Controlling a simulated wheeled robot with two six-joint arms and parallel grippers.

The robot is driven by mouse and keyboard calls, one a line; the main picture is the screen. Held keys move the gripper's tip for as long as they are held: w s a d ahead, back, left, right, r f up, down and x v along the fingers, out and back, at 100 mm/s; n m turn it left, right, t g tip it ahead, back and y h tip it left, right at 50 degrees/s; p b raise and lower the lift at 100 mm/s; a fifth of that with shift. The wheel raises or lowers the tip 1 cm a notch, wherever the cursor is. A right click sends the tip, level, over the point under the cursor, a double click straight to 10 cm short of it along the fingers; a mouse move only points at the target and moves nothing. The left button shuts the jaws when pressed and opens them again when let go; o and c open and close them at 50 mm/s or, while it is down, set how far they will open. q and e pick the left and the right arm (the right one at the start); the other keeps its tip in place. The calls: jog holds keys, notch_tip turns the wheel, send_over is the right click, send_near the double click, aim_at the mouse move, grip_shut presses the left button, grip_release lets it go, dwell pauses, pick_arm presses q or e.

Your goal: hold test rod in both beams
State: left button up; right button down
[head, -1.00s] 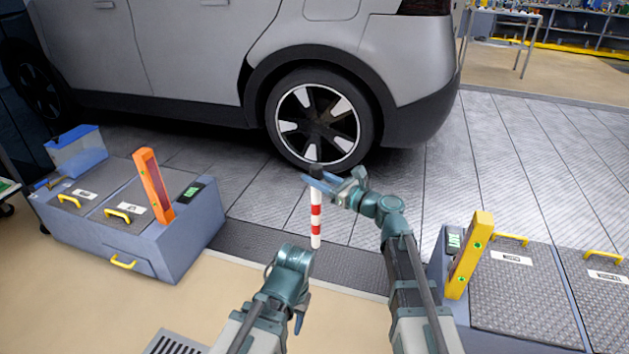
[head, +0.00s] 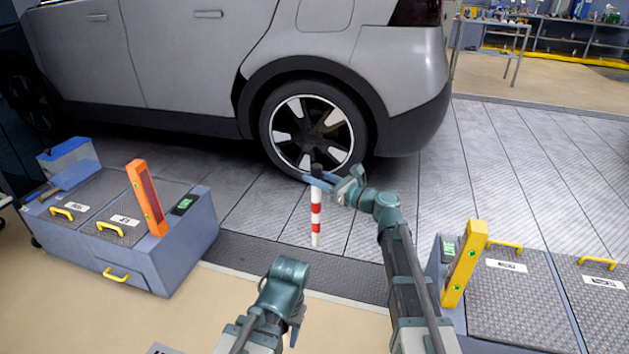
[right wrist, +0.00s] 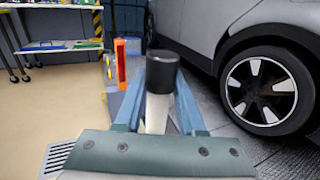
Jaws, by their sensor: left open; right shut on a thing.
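The test rod (head: 316,215) is red and white striped with a black top, and hangs upright in front of the car's rear wheel. My right gripper (head: 318,181) is shut on it near its top. In the right wrist view the rod's black cap (right wrist: 162,72) stands between the two blue fingers. An orange beam post (head: 147,198) stands on the left box, and a yellow beam post (head: 463,264) stands on the right box. The rod is between the two posts in the head view. My left gripper (head: 296,334) is low in the picture, pointing down, apart from the rod.
The left grey box (head: 160,265) has yellow handles, a small green display (head: 185,204) and a blue bin (head: 67,160). The right box (head: 515,315) has tread-plate lids. The grey car (head: 190,60) stands behind. Floor between the boxes is clear.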

jog(key=shift+w+d, duration=0.2)
jog(key=shift+w, duration=0.45)
jog(key=shift+w+d, duration=0.25)
jog(key=shift+w, duration=0.45)
jog(key=shift+w+d, duration=0.2)
jog(key=shift+w, duration=0.45)
dwell(0.8)
notch_tip(320, 180, up, 32)
jog(key=p, duration=3.1)
jog(key=shift+f+p, duration=0.15)
jog(key=shift+p, duration=0.15)
